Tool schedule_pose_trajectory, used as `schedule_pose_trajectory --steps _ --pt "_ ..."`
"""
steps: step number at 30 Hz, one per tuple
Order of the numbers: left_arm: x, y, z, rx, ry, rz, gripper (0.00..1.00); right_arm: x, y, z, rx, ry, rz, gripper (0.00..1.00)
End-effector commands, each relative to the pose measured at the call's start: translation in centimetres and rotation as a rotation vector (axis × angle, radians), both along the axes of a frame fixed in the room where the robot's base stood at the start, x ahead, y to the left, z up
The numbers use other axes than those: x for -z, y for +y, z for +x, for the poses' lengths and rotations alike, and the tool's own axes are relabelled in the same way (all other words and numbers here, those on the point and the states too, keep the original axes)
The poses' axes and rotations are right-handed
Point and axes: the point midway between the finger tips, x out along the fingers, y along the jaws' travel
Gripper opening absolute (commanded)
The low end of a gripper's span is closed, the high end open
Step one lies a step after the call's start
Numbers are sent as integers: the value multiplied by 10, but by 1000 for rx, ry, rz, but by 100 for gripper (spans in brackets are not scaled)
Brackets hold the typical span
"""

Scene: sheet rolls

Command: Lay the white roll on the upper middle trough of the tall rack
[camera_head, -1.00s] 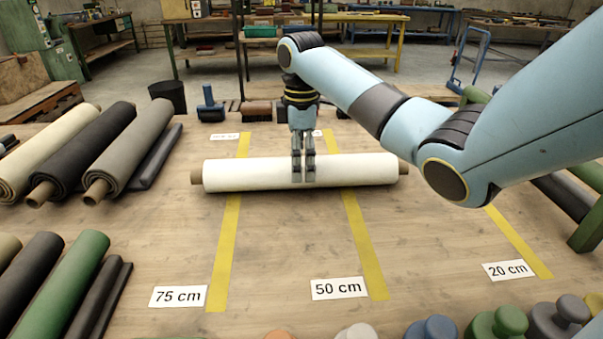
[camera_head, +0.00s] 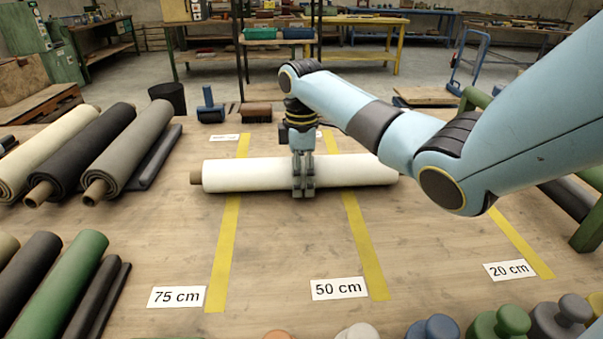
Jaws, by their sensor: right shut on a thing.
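The white roll (camera_head: 245,174) lies crosswise on the wooden table in the middle of the head view, with a brown core end showing at its left. Its right end is partly behind my right arm. My right gripper (camera_head: 303,188) points down and is shut on the white roll near its middle. The roll looks to be at table level; I cannot tell any small gap. A dark-posted frame (camera_head: 241,70) stands behind the table and may be the tall rack; its troughs cannot be made out clearly. My left gripper is not in view.
Several rolls lie at the left, including a cream one (camera_head: 45,150) and a green one (camera_head: 62,285). Yellow strips cross the table (camera_head: 450,240), with distance cards such as 50 cm (camera_head: 339,288). Coloured knobs line the front right edge.

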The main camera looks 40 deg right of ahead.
Motion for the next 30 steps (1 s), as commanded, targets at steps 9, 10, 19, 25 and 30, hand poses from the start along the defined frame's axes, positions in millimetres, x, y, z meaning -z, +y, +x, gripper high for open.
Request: schedule_pose_trajectory --steps 9,10,19,25,30 --pt "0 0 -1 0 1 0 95 -2 -1 1 -1 -4 -2 17" --pt "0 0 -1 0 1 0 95 -2 -1 1 -1 -4 -2 17" --pt "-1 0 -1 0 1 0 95 -10 -1 2 0 -6 -2 17" --pt "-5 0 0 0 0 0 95 -30 -1 2 -1 -7 -3 17" --pt "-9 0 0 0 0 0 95 -49 -4 -8 1 -5 -4 17"
